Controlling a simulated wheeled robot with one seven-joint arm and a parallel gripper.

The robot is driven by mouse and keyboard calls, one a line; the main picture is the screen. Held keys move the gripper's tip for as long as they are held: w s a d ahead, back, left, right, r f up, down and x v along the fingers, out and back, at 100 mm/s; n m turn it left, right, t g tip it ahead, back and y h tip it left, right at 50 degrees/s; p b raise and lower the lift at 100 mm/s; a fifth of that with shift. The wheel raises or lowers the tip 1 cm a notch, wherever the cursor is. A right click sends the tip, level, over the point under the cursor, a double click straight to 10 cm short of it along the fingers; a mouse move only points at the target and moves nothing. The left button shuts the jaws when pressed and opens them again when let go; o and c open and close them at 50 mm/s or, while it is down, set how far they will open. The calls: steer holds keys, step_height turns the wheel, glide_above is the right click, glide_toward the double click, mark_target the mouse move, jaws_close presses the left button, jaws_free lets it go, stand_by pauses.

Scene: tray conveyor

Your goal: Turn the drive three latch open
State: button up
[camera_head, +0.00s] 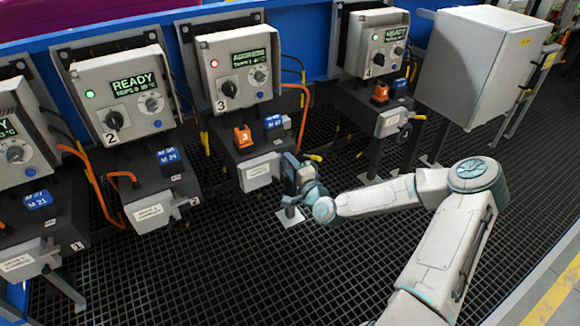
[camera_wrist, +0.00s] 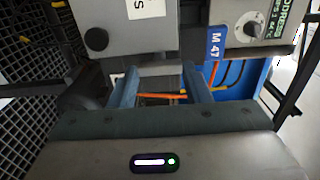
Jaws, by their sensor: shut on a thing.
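Drive three (camera_head: 238,65) is a grey box marked 3 with a lit red light and a screen that seems to read ADDRESS. Below it is its dark housing (camera_head: 225,152), with an orange 3 block (camera_head: 243,137) and a blue M 47 tag (camera_head: 274,122). My gripper (camera_head: 290,170) is at the housing's front right corner. A yellow-ended handle, which I take as the drive three latch (camera_head: 315,158), sticks out beside my gripper. My gripper is shut on it; the fingers hide most of it. In the wrist view my fingers (camera_wrist: 160,85) stand against the housing (camera_wrist: 150,40).
Drive two (camera_head: 125,95), reading READY with a green light, stands left. Drive four (camera_head: 375,45) stands right with its own yellow-ended latch (camera_head: 418,117). A large grey cabinet (camera_head: 480,65) is farther right. Orange cables (camera_head: 303,95) hang beside drive three. The dark grating floor (camera_head: 240,270) in front is clear.

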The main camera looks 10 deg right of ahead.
stand_by(0.4)
steer(key=o, duration=1)
steer(key=shift+s, duration=0.15)
steer(key=p+v, duration=0.1)
steer(key=v, duration=1.2)
steer(key=shift+s+d, duration=0.15)
steer(key=shift+s, duration=0.1)
